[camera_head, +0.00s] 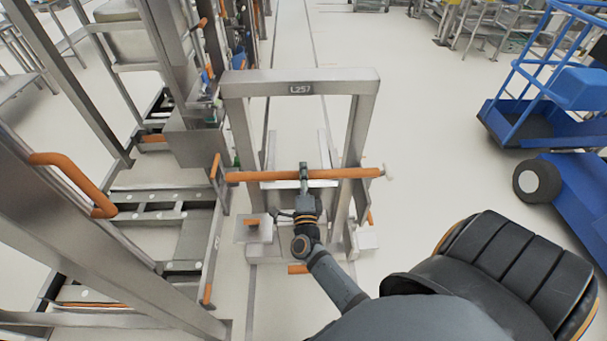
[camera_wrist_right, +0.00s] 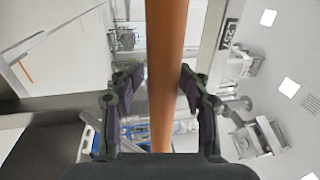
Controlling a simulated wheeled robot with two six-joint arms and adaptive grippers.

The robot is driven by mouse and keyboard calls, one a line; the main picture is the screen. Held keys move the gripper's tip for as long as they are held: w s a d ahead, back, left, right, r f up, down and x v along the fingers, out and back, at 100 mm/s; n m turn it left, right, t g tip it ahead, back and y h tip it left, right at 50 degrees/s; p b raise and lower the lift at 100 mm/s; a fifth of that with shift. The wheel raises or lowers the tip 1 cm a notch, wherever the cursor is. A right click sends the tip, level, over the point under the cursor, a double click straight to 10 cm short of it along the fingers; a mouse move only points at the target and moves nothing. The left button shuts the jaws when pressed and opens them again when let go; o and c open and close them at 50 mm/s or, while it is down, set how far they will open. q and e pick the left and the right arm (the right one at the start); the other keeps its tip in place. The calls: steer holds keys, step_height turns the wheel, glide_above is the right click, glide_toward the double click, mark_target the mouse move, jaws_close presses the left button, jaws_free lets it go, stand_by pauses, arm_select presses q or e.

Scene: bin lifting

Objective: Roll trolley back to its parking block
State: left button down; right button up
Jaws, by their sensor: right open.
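The trolley (camera_head: 361,125) is a grey metal frame labelled L257 on its top beam, standing upright on the floor ahead of me. An orange handlebar (camera_head: 345,173) runs across it below the beam. My right gripper (camera_head: 304,172) is at the middle of this handlebar. In the right wrist view the orange handlebar (camera_wrist_right: 166,40) passes between the two spread fingers of the right gripper (camera_wrist_right: 161,78), with a gap on each side. My left gripper is not in view. I cannot make out a parking block for certain; my arm hides part of the trolley's base.
Metal racks with orange handles (camera_head: 72,184) stand close on the left, very near the trolley's left side. A blue wheeled cart (camera_head: 570,90) stands at the right. Pale floor (camera_head: 435,130) lies open between the trolley and the blue cart.

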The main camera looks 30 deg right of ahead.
steer(key=shift+s, duration=0.1)
steer(key=v, duration=0.7)
steer(key=shift+s+a, duration=0.15)
steer(key=shift+a, duration=0.05)
steer(key=shift+c, duration=0.4)
